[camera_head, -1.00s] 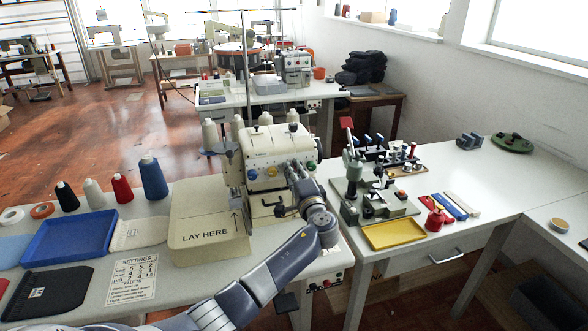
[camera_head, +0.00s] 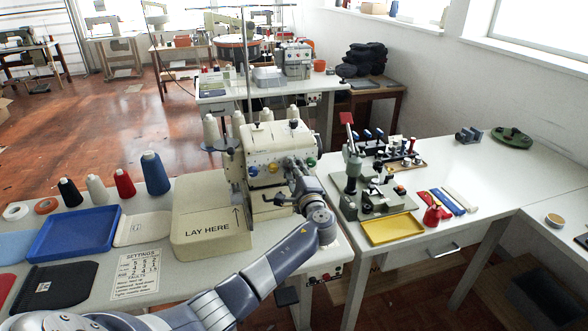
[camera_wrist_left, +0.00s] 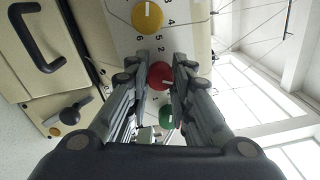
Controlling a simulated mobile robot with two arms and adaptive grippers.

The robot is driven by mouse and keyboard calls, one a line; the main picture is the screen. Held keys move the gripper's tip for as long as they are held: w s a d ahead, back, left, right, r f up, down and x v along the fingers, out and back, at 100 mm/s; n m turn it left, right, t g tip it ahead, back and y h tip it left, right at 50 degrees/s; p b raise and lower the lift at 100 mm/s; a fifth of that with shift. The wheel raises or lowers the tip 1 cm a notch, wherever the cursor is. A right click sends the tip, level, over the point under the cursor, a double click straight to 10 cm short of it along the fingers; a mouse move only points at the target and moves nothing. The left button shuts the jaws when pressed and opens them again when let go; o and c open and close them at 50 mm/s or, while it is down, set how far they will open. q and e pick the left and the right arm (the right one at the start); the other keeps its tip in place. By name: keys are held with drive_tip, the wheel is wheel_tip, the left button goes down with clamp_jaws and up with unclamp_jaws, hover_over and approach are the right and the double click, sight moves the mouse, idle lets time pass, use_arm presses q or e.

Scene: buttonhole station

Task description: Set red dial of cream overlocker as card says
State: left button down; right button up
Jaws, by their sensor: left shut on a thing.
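The cream overlocker (camera_head: 265,143) stands on the white table, with a row of coloured dials on its front. My left gripper (camera_head: 290,166) is at this row and covers part of it. In the left wrist view, the red dial (camera_wrist_left: 160,75) sits between the fingertips of my left gripper (camera_wrist_left: 161,78), which is shut on it. A pale mark shows on the dial's face. The yellow dial (camera_wrist_left: 147,16) with printed numbers and the green dial (camera_wrist_left: 166,114) lie on either side. The settings card (camera_head: 138,275) lies flat on the table; its small print is hard to read. My right gripper is out of view.
The cream "LAY HERE" plate (camera_head: 208,230) is left of my forearm. A blue tray (camera_head: 75,236) and several thread cones stand farther left. A green press (camera_head: 352,185) and a yellow tray (camera_head: 392,229) are on the right table. Thread stands rise behind the overlocker.

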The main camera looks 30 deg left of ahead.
use_arm(q)
drive_tip(key=c, duration=1.4)
unclamp_jaws()
drive_tip(key=v, duration=1.2)
drive_tip(key=shift+f, duration=0.1)
